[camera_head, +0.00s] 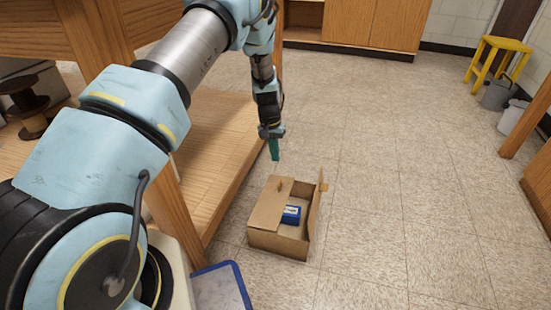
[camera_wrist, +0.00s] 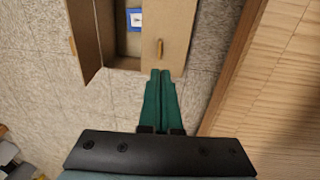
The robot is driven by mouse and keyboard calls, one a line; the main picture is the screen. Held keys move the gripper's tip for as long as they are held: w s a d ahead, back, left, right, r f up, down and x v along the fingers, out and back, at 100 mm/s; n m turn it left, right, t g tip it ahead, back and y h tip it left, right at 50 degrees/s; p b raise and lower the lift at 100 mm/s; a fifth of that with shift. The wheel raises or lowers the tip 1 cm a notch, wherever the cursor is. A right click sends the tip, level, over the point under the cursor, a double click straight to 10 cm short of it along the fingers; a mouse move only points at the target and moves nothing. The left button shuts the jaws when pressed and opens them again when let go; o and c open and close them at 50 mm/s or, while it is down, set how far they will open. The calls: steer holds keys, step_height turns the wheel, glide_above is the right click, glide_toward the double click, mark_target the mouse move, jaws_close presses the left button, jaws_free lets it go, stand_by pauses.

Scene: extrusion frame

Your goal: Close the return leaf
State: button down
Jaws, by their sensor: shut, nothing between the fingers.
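A cardboard box (camera_head: 276,240) stands on the floor. One leaf (camera_head: 270,203) lies flat over the left part of its top; it also shows in the wrist view (camera_wrist: 172,22), with a small tab. The other leaf (camera_head: 316,210) stands up, open, at the right side; in the wrist view it is at the left (camera_wrist: 84,32). No label shows which is the return leaf. A blue-and-white packet (camera_head: 291,215) lies inside. My gripper (camera_head: 274,157) points down with its green fingers together and empty, above the box's far edge. In the wrist view, the fingertips (camera_wrist: 160,73) appear near the flat leaf's edge.
A wooden bench (camera_head: 215,150) with a low shelf runs along the left of the box. A blue-edged grey object (camera_head: 222,287) lies at the near left. The floor (camera_head: 400,190) to the right is clear. A yellow stool (camera_head: 495,62) and bins stand far right.

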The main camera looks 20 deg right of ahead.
steer(key=b, duration=0.4)
glide_above(272, 197)
steer(key=w+d, duration=0.3)
steer(key=d, duration=0.1)
step_height(272, 197, down, 11)
steer(key=shift+s+a+f, duration=0.1)
steer(key=shift+s+a, duration=0.05)
steer(key=shift+f, duration=0.1)
